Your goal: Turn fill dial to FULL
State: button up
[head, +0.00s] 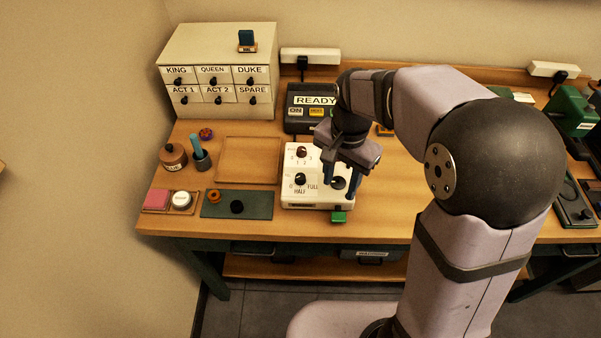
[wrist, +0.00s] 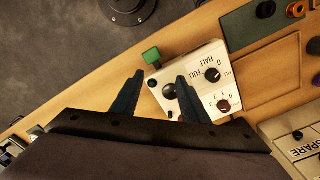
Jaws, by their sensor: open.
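The white control box (head: 318,194) stands near the table's front edge. Its black fill dial (head: 300,179) sits at the left of the top face, beside printed 0, HALF and FULL marks; it also shows in the wrist view (wrist: 212,75). The dial's pointer is too small to read surely. My gripper (head: 340,184) is open and empty over the box's right side. In the wrist view its fingers (wrist: 159,77) stand either side of a round black part (wrist: 169,91) of the box, with the fill dial outside the right finger. I cannot tell its height above the box.
A red-brown dial (head: 302,152) is behind the fill dial on the same box. A green block (head: 338,216) sticks out at the front. The READY unit (head: 312,100) stands behind, a wooden tray (head: 248,160) and green mat (head: 220,209) lie left.

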aim_at(300, 176)
jog(key=w+a+m, duration=0.2)
jog(key=a, duration=0.1)
jog(key=w+a+m, duration=0.2)
jog(key=a, duration=0.1)
jog(key=w+a+r+m, duration=0.1)
jog(key=w+a+m, duration=0.1)
jog(key=w+a, duration=0.1)
jog(key=shift+a+b, duration=0.1)
jog(key=shift+b, duration=0.3)
jog(key=shift+f+p, duration=0.95)
jog(key=shift+f, duration=2.65)
jog(key=shift+c, duration=0.6)
grip_shut()
